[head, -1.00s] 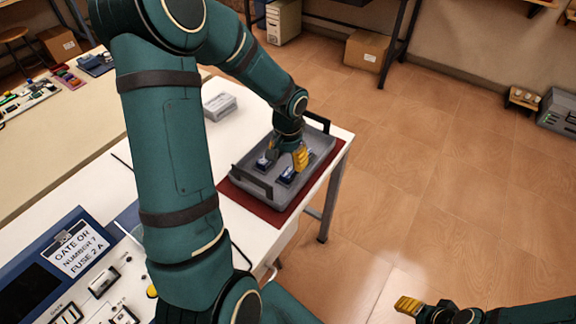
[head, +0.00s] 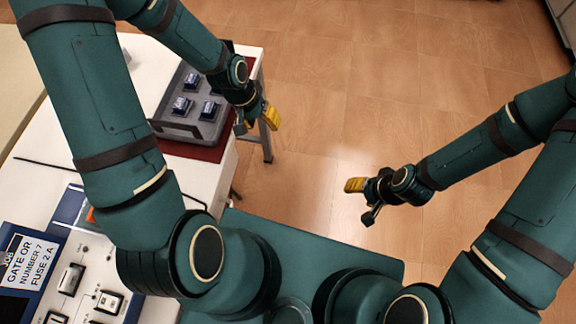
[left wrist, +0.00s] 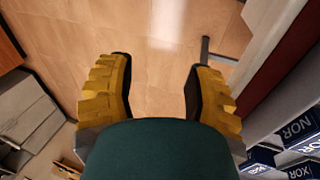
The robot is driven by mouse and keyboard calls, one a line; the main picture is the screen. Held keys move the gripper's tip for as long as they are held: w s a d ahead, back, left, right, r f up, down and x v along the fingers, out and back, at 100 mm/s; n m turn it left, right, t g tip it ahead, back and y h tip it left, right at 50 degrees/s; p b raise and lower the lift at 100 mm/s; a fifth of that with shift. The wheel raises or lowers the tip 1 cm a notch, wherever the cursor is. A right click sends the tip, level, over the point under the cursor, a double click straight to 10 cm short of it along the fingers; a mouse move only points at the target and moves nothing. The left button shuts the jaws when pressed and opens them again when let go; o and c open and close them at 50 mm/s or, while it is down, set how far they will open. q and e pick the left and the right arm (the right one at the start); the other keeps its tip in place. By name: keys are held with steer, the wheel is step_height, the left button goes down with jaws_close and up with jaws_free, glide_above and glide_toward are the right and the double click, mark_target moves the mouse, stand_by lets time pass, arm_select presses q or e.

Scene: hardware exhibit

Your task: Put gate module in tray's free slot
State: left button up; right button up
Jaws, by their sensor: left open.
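The grey tray (head: 176,128) lies on the white table in the head view. Three blue-and-white gate modules stand in it: one at the back (head: 192,80), one at the left (head: 180,105) and one at the front right (head: 208,111). My left forearm hides the tray's back right part. My left gripper (head: 257,120) is open and empty, just right of the tray. My right gripper (head: 363,200) looks open and empty, over the floor.
A red mat (head: 200,152) lies under the tray at the table's right edge. A panel with a sign "GATE OR NUMBER 7 FUSE 2 A" (head: 30,264) and white switch-like blocks (head: 108,302) stands at the lower left. The floor (head: 350,90) between my arms is clear.

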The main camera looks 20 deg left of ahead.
arm_select(q)
steer(key=s+d+f, duration=0.8)
steer(key=d, duration=0.2)
steer(key=shift+s+d+f+n+t+h, duration=0.15)
steer(key=shift+d+n+t+h, duration=0.15)
steer(key=shift+n+h, duration=0.1)
steer(key=shift+a, duration=0.1)
steer(key=shift+c, duration=0.5)
